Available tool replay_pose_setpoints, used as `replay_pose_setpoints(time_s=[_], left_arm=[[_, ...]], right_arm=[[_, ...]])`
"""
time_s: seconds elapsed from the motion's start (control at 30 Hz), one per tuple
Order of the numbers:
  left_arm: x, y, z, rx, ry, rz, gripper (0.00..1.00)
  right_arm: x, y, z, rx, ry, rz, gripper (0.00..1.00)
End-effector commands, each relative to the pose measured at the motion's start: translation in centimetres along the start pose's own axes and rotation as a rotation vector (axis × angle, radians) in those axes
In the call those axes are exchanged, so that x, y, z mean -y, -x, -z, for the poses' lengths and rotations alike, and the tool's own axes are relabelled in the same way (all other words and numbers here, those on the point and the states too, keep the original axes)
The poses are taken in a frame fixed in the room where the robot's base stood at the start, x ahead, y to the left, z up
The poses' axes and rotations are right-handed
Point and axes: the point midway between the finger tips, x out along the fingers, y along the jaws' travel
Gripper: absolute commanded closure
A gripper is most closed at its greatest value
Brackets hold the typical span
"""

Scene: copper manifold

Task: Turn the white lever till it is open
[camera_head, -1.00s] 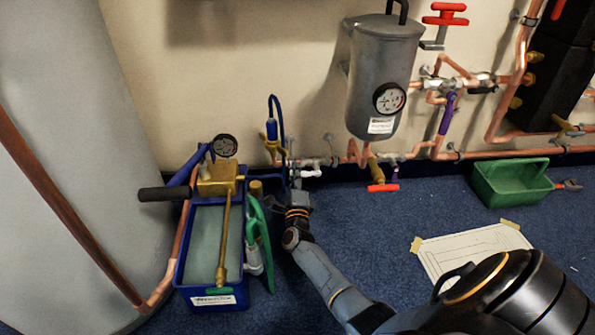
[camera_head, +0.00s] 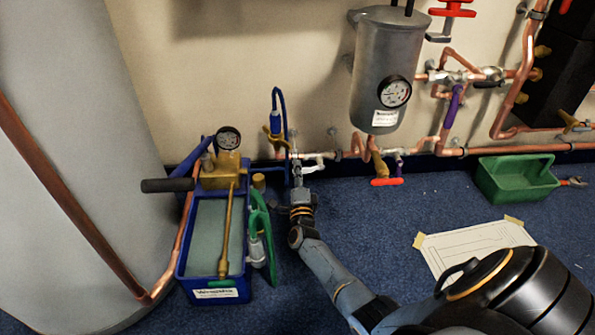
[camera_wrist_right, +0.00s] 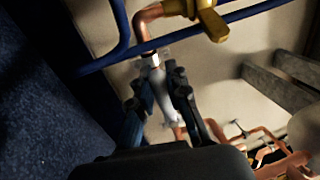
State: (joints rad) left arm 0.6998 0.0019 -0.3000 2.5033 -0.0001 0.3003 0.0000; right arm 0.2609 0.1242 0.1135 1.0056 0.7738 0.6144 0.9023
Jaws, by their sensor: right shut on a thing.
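The white lever (camera_wrist_right: 159,92) shows in the right wrist view between the two dark fingers of my right gripper (camera_wrist_right: 161,85). The fingers are closed around it, just below a silver fitting on a copper elbow (camera_wrist_right: 144,25). In the head view my right gripper (camera_head: 299,180) points up at the low copper pipe by the wall, right of the blue pump box (camera_head: 183,262). It covers most of the lever there, so the lever's exact angle is hard to tell. My left gripper is in neither view.
The pump's gauge (camera_head: 228,138) and black handle (camera_head: 167,185) stand left of my arm. A grey tank (camera_head: 385,60) hangs above, with a red-handled valve (camera_head: 386,182) below it. A green tray (camera_head: 515,182) and a paper sheet (camera_head: 460,250) lie on the blue carpet to the right.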

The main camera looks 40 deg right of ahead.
Motion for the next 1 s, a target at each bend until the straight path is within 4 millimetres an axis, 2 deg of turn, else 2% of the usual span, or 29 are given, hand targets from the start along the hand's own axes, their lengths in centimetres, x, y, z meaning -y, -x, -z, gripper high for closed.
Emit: replay_pose_setpoints(time_s=[0.03,0.07,0.17,0.47,0.57,0.73,1.0], left_arm=[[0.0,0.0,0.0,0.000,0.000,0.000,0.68],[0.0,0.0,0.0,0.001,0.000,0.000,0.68],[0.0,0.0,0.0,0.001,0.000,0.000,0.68],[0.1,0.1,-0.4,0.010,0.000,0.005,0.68],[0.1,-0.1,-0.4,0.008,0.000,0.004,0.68],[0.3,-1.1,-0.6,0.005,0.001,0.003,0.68],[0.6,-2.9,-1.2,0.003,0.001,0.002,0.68]], right_arm=[[-0.4,0.3,-0.2,0.005,0.005,-0.008,1.00],[-0.4,0.3,-0.2,0.005,0.006,-0.008,0.80],[-0.4,0.3,-0.1,0.004,0.004,-0.007,0.61],[-0.1,0.1,-0.1,0.000,-0.005,-0.003,0.61],[0.5,-0.1,-0.1,-0.011,-0.061,-0.001,0.61],[2.7,-0.5,0.3,-0.064,-0.328,0.001,0.61],[5.8,-1.0,2.1,-0.162,-0.818,0.002,0.61]])
